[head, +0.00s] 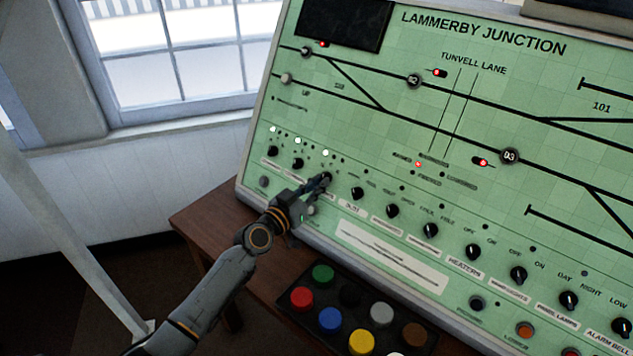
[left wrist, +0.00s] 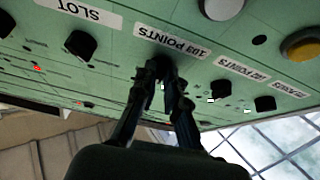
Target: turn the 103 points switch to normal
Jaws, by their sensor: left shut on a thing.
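The 103 points switch (head: 327,176) is a black rotary knob in the lower left row of the green panel. Its white label (left wrist: 172,41) reads "103 POINTS" in the left wrist view, where the panel shows upside down. My left gripper (head: 321,184) is at this knob with its fingers shut around it. In the left wrist view the fingertips of my left gripper (left wrist: 162,68) close on the knob beneath its label and mostly hide it, so its pointer cannot be read. My right gripper is not in view.
Two similar black knobs (head: 298,163) sit to the left, and the SLOT knob (head: 357,193) sits close on the right. A lit white lamp (head: 325,153) is above the switch. A tray of coloured buttons (head: 349,295) stands in front of the panel. A window (head: 175,60) is at left.

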